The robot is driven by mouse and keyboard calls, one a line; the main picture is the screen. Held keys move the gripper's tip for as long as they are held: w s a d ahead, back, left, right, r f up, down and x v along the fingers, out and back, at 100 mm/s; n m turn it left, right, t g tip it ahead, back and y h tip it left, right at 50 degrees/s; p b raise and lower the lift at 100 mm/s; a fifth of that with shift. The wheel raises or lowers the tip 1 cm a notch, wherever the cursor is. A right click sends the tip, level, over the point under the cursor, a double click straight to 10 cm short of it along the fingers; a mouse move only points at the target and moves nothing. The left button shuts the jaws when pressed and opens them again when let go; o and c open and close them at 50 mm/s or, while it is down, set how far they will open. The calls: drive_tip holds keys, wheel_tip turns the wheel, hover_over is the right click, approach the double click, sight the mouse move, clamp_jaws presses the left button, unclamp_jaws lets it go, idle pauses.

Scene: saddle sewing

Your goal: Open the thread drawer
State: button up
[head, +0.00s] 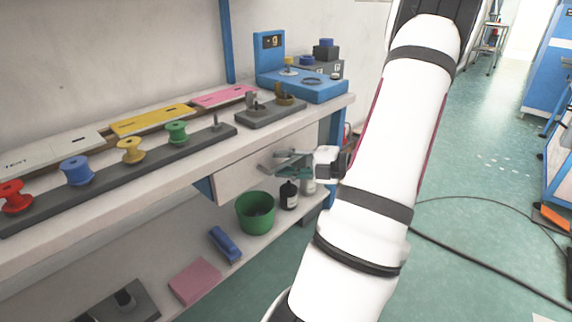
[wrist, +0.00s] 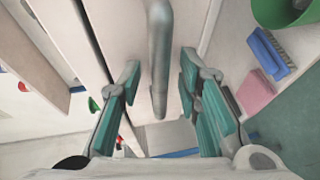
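The thread drawer (head: 238,180) is a pale front under the workbench top in the head view. It looks shut or nearly so. Its grey bar handle (wrist: 159,50) runs down the middle of the wrist view and also shows in the head view (head: 272,166), partly hidden by my gripper (head: 292,160). In the wrist view my gripper (wrist: 160,72) is open, with one teal-padded finger on each side of the handle. Gaps show between the bar and both fingers, so I see no contact.
The bench top (head: 165,172) above holds several thread spools and a blue device (head: 305,88). The lower shelf has a green bucket (head: 256,213), dark bottle (head: 289,196), blue brush (head: 225,244) and pink block (head: 195,281). The floor (head: 480,150) to the right is mostly open.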

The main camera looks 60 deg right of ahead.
drive_tip(key=shift+c, duration=0.5)
clamp_jaws()
drive_tip(key=s+a+p, duration=0.2)
drive_tip(key=s+p, duration=0.5)
drive_tip(key=s, duration=0.4)
drive_tip(key=s+a+p, duration=0.3)
drive_tip(key=s+p, duration=0.3)
drive_tip(key=s, duration=0.5)
drive_tip(key=shift+a+p, duration=0.15)
drive_tip(key=shift+p, duration=0.25)
drive_tip(key=shift+o, duration=0.5)
unclamp_jaws()
